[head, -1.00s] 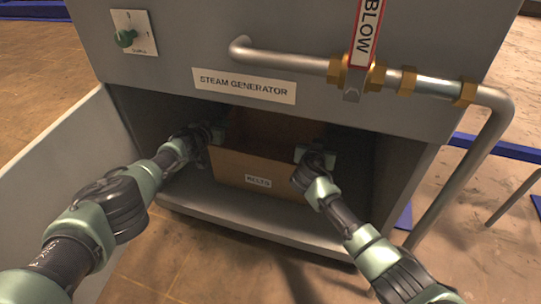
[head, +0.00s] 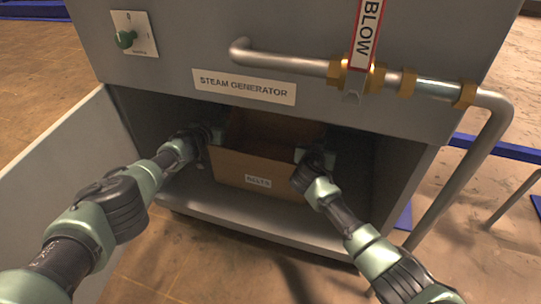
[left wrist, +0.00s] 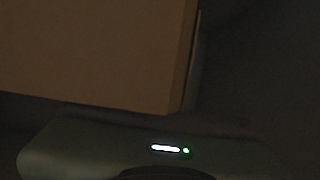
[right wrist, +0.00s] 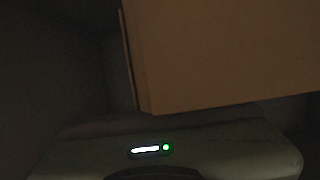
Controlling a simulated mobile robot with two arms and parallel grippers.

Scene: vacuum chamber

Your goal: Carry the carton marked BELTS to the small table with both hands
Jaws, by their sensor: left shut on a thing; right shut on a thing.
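The brown open-topped carton (head: 232,166) with a white BELTS label stands in the open lower bay of the steam generator. My left gripper (head: 213,136) is shut on its left side wall near the top. My right gripper (head: 306,155) is shut on its right side wall near the top. The carton wall fills the upper left of the left wrist view (left wrist: 90,50) and the upper right of the right wrist view (right wrist: 220,50). The fingertips are hard to make out in the dark bay. The small table is not in view.
The grey steam generator cabinet (head: 200,60) overhangs the carton. Its bay floor (head: 230,212) has a front lip. An open door panel (head: 50,150) stands at left. A bent pipe (head: 480,150) runs down at right. Bare floor lies in front.

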